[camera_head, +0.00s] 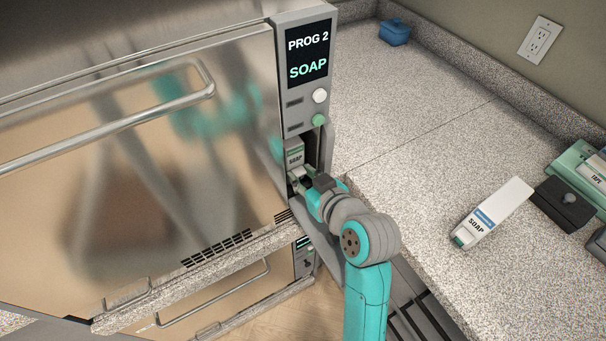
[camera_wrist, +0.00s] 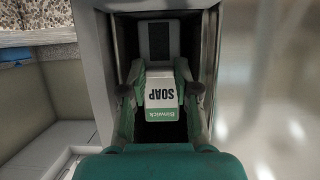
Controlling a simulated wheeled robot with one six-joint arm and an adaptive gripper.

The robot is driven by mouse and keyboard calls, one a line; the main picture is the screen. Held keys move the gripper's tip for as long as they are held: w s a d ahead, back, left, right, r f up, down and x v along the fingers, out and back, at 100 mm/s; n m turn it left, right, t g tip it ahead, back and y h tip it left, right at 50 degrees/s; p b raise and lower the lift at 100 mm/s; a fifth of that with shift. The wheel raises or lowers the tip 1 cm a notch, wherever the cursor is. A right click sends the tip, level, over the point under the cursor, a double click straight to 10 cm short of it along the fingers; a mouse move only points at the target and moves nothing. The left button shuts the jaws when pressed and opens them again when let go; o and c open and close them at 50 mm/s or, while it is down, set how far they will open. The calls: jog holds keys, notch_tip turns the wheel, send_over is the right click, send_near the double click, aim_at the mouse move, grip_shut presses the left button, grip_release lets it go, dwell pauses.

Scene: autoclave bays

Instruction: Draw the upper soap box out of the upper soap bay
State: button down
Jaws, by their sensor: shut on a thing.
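The upper soap box (camera_wrist: 162,92), white and green with SOAP on its label, sits in the upper soap bay (camera_wrist: 160,22) of the autoclave's front panel. It also shows in the head view (camera_head: 295,156), partly hidden by my gripper. My gripper (camera_wrist: 162,95) is shut on the box, one finger on each side of it. In the head view my gripper (camera_head: 299,178) is at the mouth of the bay, below the green button. The inside of the bay is dark around the box. How deep the box sits is hard to tell.
The autoclave door (camera_head: 140,150) with its bar handle (camera_head: 110,125) is left of the bay. A second soap box (camera_head: 491,211) lies on the speckled counter (camera_head: 400,120) at right, near a dark box (camera_head: 563,204) and a tape box (camera_head: 590,172). A blue box (camera_head: 394,31) stands far back. The middle counter is clear.

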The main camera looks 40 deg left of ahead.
jog(key=shift+s+d, duration=1.05)
jog(key=shift+d, duration=1.45)
jog(key=shift+s+d, duration=1)
jog(key=shift+d, duration=1.55)
jog(key=shift+s+d, duration=1.05)
jog(key=shift+d, duration=1.45)
jog(key=c, duration=0.8)
grip_release()
jog(key=shift+o, duration=0.2)
jog(key=shift+d, duration=0.1)
